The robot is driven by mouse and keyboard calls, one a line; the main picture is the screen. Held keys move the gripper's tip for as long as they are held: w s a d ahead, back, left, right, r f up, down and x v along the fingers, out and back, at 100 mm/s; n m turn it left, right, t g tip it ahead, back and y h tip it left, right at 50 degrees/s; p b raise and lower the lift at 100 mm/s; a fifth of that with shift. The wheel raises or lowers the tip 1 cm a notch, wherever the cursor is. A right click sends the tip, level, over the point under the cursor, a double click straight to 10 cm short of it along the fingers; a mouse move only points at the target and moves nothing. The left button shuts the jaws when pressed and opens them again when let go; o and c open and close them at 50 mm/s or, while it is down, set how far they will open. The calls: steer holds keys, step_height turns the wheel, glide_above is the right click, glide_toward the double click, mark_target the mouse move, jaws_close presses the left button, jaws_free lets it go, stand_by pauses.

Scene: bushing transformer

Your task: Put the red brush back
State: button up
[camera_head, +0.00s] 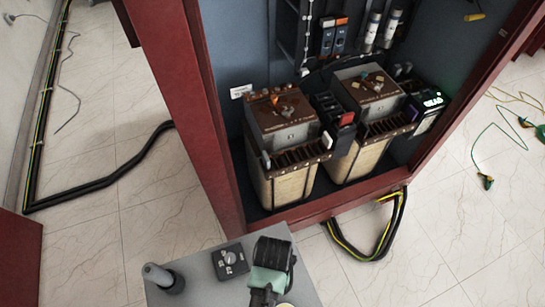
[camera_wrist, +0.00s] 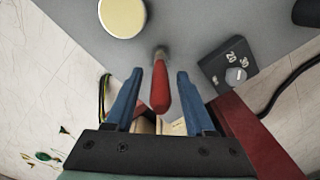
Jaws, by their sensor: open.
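The red brush (camera_wrist: 160,88) shows in the wrist view, with its red handle toward the camera and its narrow metal end toward the grey surface (camera_wrist: 195,30). My gripper (camera_wrist: 159,74) is open, with one blue finger on each side of the handle. Gaps show between the handle and both fingers. I cannot tell whether the brush's far end touches the surface. In the head view my black and teal arm end is over the grey surface (camera_head: 205,292) at the bottom, and the brush is hidden there.
A black knob box (camera_head: 230,261) and a grey cylinder (camera_head: 163,278) stand on the grey surface. A yellow-topped disc (camera_wrist: 122,17) is near the brush. Beyond is a red cabinet (camera_head: 182,90) with two transformers (camera_head: 283,183). Cables (camera_head: 372,240) lie on the floor.

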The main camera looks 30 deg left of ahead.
step_height(320, 180, up, 10)
steer(key=shift+r, duration=0.15)
steer(key=w+r+t+y, duration=0.2)
steer(key=w+r+t, duration=0.6)
steer(key=w+r, duration=0.95)
steer(key=w+d+r+t, duration=0.1)
steer(key=w+r+t, duration=0.2)
steer(key=r, duration=0.5)
steer(key=w+d+r+t, duration=0.1)
steer(key=w+r+t, duration=0.2)
steer(key=r, duration=0.4)
steer(key=s+d+r+m+t, duration=0.1)
steer(key=d+r+t, duration=0.15)
steer(key=r, duration=0.55)
steer(key=s+d+r+t, duration=0.1)
steer(key=r+t, duration=0.3)
steer(key=r, duration=0.5)
steer(key=s+d+r+t+h, duration=0.1)
steer(key=s+d+r+t, duration=0.1)
steer(key=s+r, duration=0.3)
steer(key=s+d+r+t+h, duration=0.1)
steer(key=s+r+t, duration=0.4)
steer(key=r, duration=0.7)
steer(key=shift+s+d+r, duration=0.3)
steer(key=shift+s+d, duration=0.05)
steer(key=shift+d, duration=0.25)
